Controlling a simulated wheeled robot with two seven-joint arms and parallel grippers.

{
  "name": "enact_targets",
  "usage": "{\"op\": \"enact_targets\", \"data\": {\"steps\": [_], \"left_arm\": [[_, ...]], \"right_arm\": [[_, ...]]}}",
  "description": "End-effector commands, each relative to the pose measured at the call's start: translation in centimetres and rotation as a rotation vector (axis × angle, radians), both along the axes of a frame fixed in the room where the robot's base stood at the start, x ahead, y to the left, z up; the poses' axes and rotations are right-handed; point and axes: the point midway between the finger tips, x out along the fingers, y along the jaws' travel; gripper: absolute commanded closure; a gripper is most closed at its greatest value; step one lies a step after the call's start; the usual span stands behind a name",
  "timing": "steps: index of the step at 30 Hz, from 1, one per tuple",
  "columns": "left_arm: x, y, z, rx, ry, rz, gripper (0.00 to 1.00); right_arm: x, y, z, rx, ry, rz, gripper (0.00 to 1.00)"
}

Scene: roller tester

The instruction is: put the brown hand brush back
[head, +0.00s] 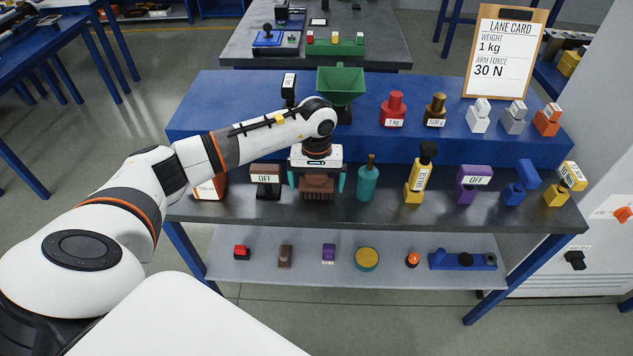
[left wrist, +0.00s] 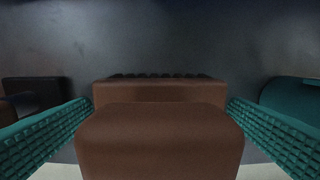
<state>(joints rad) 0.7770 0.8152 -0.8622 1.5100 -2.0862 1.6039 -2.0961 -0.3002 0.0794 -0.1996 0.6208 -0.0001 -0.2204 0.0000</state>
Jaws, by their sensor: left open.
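The brown hand brush (head: 317,187) stands on the dark table top (head: 400,222), bristles down. My left gripper (head: 316,180) is above it, pointing down, with one teal finger on each side of the brush. In the left wrist view the brush (left wrist: 160,140) fills the middle, its rounded handle top nearest the camera. My right gripper is not in view.
A brown block labelled OFF (head: 265,182) stands close left of the gripper, and a teal bottle (head: 367,180) close right. Behind is a raised blue shelf (head: 215,105) with a green funnel (head: 341,84). A lower grey shelf (head: 310,275) holds several small items.

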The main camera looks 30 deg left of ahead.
Motion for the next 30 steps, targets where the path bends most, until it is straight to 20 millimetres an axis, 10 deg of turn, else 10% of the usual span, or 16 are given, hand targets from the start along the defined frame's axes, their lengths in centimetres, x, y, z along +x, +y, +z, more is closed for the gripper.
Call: {"op": "enact_targets", "data": {"steps": [15,30], "left_arm": [[0.1,0.0,10.0,0.001,-0.005,0.000,0.01],[0.0,0.0,11.6,0.001,-0.001,0.000,0.01]], "right_arm": [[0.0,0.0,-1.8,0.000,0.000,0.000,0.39],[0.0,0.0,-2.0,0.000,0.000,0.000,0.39]]}}
